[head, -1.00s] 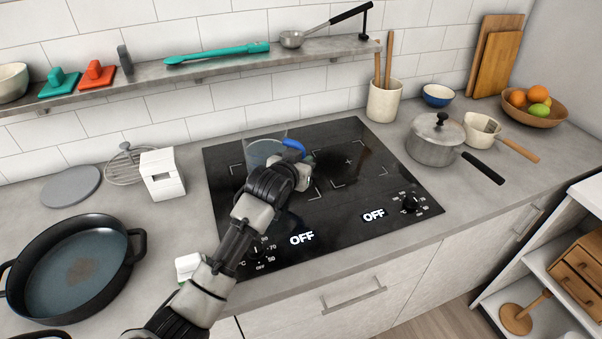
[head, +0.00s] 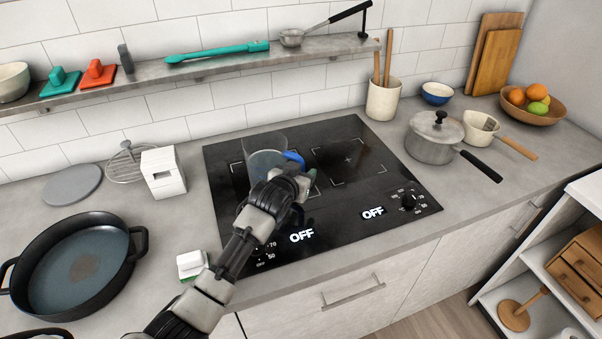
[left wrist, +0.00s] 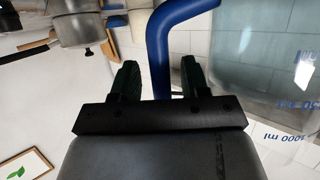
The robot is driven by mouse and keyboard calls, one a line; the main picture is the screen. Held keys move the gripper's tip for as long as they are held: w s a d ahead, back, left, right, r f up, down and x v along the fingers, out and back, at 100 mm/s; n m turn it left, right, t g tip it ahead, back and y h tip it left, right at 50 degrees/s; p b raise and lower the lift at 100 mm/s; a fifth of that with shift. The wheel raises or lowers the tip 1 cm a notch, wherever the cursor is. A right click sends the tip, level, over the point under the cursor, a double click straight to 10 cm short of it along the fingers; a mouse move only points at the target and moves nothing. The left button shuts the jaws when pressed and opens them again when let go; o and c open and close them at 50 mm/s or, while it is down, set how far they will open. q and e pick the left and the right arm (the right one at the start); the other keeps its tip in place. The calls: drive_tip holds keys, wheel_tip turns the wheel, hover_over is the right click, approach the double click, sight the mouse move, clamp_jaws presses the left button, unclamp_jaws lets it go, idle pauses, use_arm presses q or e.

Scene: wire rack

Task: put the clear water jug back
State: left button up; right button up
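The clear jug (head: 265,165) with a blue handle (head: 295,158) is at the left rear part of the black cooktop. Bluish water shows through its wall. In the left wrist view the jug (left wrist: 270,60) is at the upper right, with blue volume marks. My left gripper (head: 292,182) is in front of the jug, at its handle side. In the left wrist view the blue handle (left wrist: 158,50) runs between the two dark fingers (left wrist: 160,82), with a small gap on each side. The gripper hides the jug's lower right. My right gripper is out of view.
The cooktop (head: 345,205) reads OFF twice. A lidded pot (head: 433,145) stands to its right. A black pan (head: 75,268), a white-green sponge (head: 192,264) and a white block (head: 163,173) lie left. A wall shelf (head: 215,66) runs above.

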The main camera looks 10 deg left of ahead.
use_arm(q)
drive_tip(key=shift+r, duration=0.1)
drive_tip(key=b+v, duration=0.1)
drive_tip(key=v, duration=1.1)
drive_tip(key=shift+a, duration=0.1)
